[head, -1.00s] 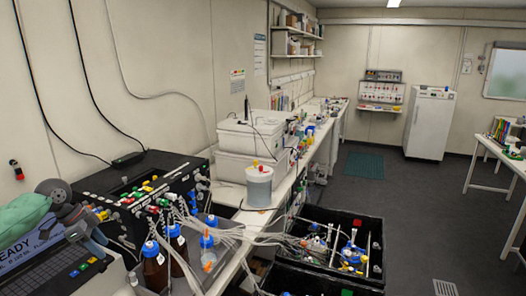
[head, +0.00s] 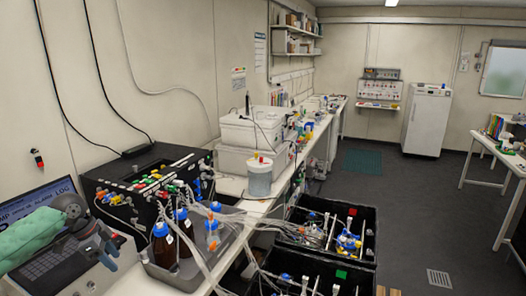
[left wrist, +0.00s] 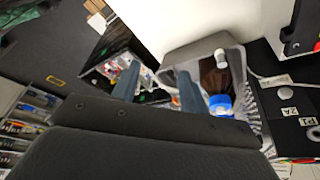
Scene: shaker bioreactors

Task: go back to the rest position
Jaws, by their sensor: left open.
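My left gripper (head: 108,254) is in the lower left of the head view, in front of the open laptop (head: 45,262). Its jaws are open, with nothing between them. In the left wrist view the two blue-grey fingers (left wrist: 157,85) stand apart, with the bench edge and a grey tray (left wrist: 180,50) of bottles beyond them. My left forearm has a green sleeve. My right gripper does not show in either view.
A black device (head: 130,190) with coloured connectors stands on the bench. In front of it a grey tray (head: 180,277) holds blue-capped bottles (head: 163,243) with tubing. Black crates (head: 340,215) stand right of the bench. The grey floor (head: 415,215) further right is clear.

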